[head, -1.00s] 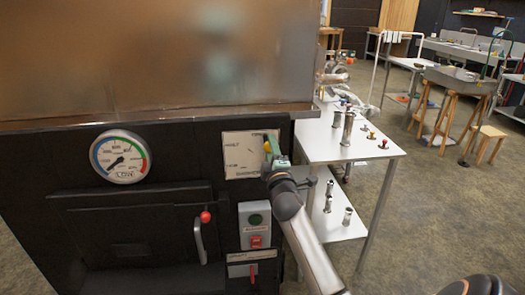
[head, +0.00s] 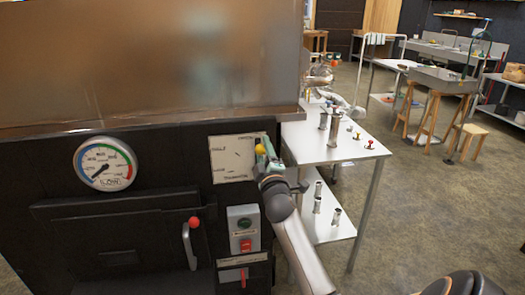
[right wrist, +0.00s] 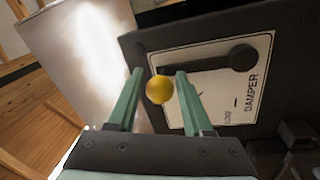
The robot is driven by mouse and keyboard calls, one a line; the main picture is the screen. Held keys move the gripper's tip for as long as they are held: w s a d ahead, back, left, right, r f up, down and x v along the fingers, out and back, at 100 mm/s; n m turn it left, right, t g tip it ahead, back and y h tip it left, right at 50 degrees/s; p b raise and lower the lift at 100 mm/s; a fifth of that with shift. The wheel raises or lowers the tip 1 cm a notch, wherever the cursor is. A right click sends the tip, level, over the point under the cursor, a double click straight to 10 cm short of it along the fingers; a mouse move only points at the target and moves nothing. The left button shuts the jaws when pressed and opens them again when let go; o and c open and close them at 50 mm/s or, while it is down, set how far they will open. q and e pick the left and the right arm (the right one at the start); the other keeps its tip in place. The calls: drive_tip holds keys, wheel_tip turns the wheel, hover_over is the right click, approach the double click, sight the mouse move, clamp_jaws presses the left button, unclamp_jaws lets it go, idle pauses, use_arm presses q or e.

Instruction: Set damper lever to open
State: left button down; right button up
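The damper lever is a black bar (right wrist: 215,63) on a pale plate lettered DAMPER (right wrist: 232,100). A yellow ball knob (right wrist: 159,89) is near the bar's end. In the head view the plate (head: 230,160) is on the black front panel, and the knob (head: 261,149) is at its right edge. My right gripper (head: 266,150) is at the knob. In the right wrist view its two green fingers (right wrist: 159,75) stand apart on either side of the knob, with small gaps visible. Contact cannot be told. My left gripper is out of view.
A round gauge (head: 105,164), a red-knobbed door handle (head: 190,243) and a switch box (head: 243,229) are on the same panel. A metal-topped table (head: 340,150) with small metal pieces stands close on the right. Open floor (head: 440,215) lies beyond it.

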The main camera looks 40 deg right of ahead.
drive_tip(key=shift+o, duration=1.3)
drive_tip(key=shift+a, duration=0.1)
drive_tip(key=b+v, duration=0.1)
drive_tip(key=v, duration=1.1)
drive_tip(key=shift+s, duration=0.2)
drive_tip(key=shift+a+f, duration=0.1)
